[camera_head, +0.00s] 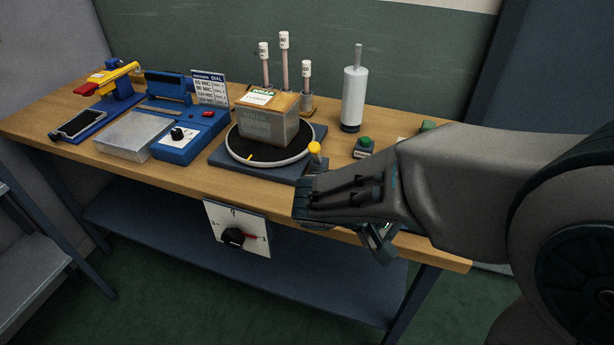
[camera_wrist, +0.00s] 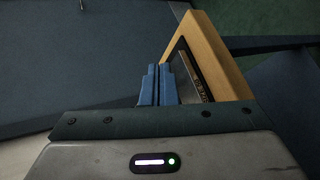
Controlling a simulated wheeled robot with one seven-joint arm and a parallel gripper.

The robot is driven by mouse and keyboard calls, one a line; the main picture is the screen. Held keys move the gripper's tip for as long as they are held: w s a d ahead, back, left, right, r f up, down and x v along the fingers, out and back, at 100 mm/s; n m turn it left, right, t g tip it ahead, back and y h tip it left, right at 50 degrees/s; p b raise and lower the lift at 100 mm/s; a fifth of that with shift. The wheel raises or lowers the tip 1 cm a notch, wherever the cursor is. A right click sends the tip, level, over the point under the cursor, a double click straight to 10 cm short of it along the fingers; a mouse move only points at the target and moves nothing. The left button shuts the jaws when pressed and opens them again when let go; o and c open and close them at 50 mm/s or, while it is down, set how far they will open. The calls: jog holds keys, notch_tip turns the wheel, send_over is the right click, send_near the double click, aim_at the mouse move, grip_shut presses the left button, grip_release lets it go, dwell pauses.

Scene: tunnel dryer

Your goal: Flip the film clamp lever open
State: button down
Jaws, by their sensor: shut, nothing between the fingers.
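A short lever with a yellow knob (camera_head: 315,149) stands upright at the right front of the turntable's dark blue base; it may be the film clamp lever, but no label shows which it is. My gripper (camera_head: 301,204) is shut and empty at the front edge of the bench, just in front of and below the knob, and apart from it. My gripper hides part of the bench edge. In the wrist view my shut fingers (camera_wrist: 158,85) point at the bench edge, where a dark plate with blurred lettering (camera_wrist: 190,75) shows. The knob is not visible there.
A wrapped box (camera_head: 268,127) sits on the round turntable (camera_head: 240,150). A white film roll (camera_head: 353,97) stands behind, with a green button box (camera_head: 364,148) nearby. A dial panel (camera_head: 237,230) hangs on the bench front (camera_head: 180,178). Blue and yellow devices fill the left.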

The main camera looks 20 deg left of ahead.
aim_at(311, 152)
jog(key=s+a+f+n+t+y+b, duration=0.1)
jog(key=a+f+n+t+y+b, duration=0.1)
jog(key=a+t, duration=0.5)
jog(key=s+a+f+n+t+y+b, duration=0.1)
jog(key=a+n+t+y+b, duration=0.3)
jog(key=a, duration=1.6)
jog(key=f+n+t+b, duration=0.1)
jog(key=t, duration=0.3)
jog(key=shift+s+f, duration=0.25)
jog(key=shift+f, duration=0.1)
jog(key=p+x, duration=0.1)
jog(key=x, duration=1.3)
jog(key=shift+w, duration=0.1)
jog(key=shift+a, duration=0.1)
